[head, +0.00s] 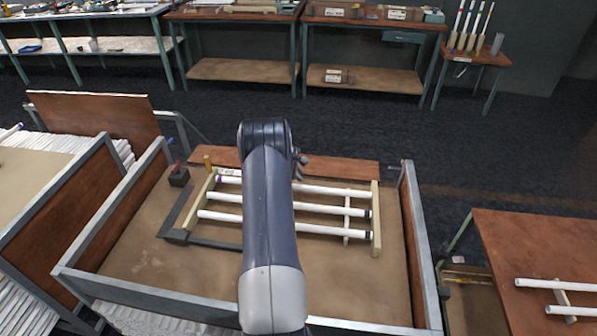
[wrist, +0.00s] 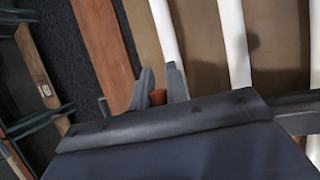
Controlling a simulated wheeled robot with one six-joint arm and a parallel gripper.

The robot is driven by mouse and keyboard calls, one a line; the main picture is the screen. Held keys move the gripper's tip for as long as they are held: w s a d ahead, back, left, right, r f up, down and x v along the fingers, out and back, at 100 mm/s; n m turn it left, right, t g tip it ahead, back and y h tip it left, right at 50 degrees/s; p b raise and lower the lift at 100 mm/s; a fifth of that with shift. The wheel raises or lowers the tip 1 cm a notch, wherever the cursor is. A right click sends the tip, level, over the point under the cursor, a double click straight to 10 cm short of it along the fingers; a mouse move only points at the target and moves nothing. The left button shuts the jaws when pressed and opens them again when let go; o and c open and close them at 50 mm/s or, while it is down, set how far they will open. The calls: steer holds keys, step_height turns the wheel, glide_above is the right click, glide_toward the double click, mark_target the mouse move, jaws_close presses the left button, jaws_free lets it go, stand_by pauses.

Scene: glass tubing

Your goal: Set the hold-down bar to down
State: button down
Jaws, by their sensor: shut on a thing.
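My gripper (wrist: 160,82) shows in the wrist view with its two grey fingers closed around a small red piece (wrist: 158,97), which looks like a grip or handle. In the head view my arm hides the fingers and the held piece. A dark grey L-shaped bar (head: 178,212) shows at the left of the tube rack, and one leg of it runs right until my arm covers it. It may be the hold-down bar; its link to the red piece is hidden. White glass tubes (head: 325,229) lie across the pale wooden rack (head: 376,215). They also show in the wrist view (wrist: 233,40).
The rack sits in a walled table (head: 412,240) with raised metal-edged sides. A black block with a red top (head: 179,176) stands at the rack's back left. A side table with tubes (head: 530,250) is at the right. Benches stand at the back, beyond open dark floor.

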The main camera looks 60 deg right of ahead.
steer(key=shift+s+a+f, duration=0.15)
steer(key=shift+a+f, duration=0.3)
steer(key=shift+a, duration=0.05)
steer(key=c, duration=1.8)
jaws_free()
steer(key=shift+c, duration=0.2)
steer(key=o, duration=0.4)
steer(key=shift+a+r, duration=0.15)
steer(key=shift+r, duration=0.05)
steer(key=shift+o, duration=0.2)
steer(key=shift+r, duration=0.2)
steer(key=shift+w+r, duration=0.25)
steer(key=shift+r, duration=0.25)
steer(key=b+v, duration=0.2)
steer(key=v, duration=0.7)
steer(key=shift+w+a+r, duration=0.1)
steer(key=shift+a+r, duration=0.1)
steer(key=shift+a, duration=0.05)
